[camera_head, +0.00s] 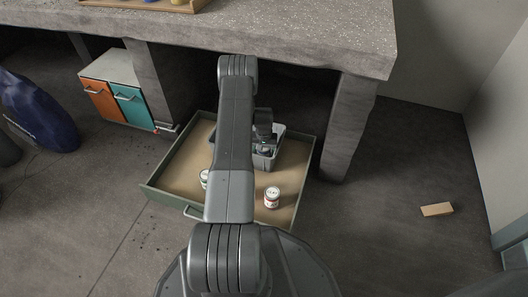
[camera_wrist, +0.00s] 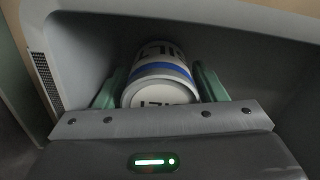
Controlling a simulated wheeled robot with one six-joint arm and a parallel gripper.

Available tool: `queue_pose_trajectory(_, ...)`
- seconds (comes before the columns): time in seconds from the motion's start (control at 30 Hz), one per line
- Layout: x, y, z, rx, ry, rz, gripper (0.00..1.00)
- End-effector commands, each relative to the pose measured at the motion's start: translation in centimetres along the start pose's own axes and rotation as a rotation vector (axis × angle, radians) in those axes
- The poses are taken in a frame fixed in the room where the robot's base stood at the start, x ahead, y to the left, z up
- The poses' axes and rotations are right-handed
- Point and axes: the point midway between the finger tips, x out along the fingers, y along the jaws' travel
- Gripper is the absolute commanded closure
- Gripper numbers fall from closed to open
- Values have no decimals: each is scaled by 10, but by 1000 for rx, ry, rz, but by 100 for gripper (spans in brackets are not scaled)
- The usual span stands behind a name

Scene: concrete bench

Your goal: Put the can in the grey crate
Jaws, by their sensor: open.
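The grey crate (camera_head: 267,163) stands inside an open drawer, partly hidden behind my arm. My gripper (camera_head: 264,143) reaches down into it. In the wrist view, the can (camera_wrist: 161,82) is white with a blue band and dark lettering. It is between the green fingers of my gripper (camera_wrist: 160,88), which are open on either side of it. The grey crate's walls (camera_wrist: 85,40) surround the can and fingers in that view. In the head view the can is hidden by my gripper and the crate.
The drawer (camera_head: 175,180) also holds a red-and-white can (camera_head: 272,197) at the front and a green-and-white can (camera_head: 204,178) partly behind my arm. The concrete bench (camera_head: 300,35) overhangs the back, with a leg (camera_head: 346,130) at right. A wooden block (camera_head: 437,209) lies on open floor.

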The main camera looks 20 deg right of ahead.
Motion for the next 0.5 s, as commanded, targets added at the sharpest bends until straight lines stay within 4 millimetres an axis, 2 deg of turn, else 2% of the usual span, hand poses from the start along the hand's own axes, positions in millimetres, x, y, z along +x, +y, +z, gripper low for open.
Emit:
queue_pose_trajectory(0.17, -21, 0, -1, 0, 2, 0, 36)
queue_pose_trajectory(0.5, -93, 0, -1, 0, 2, 0, 36)
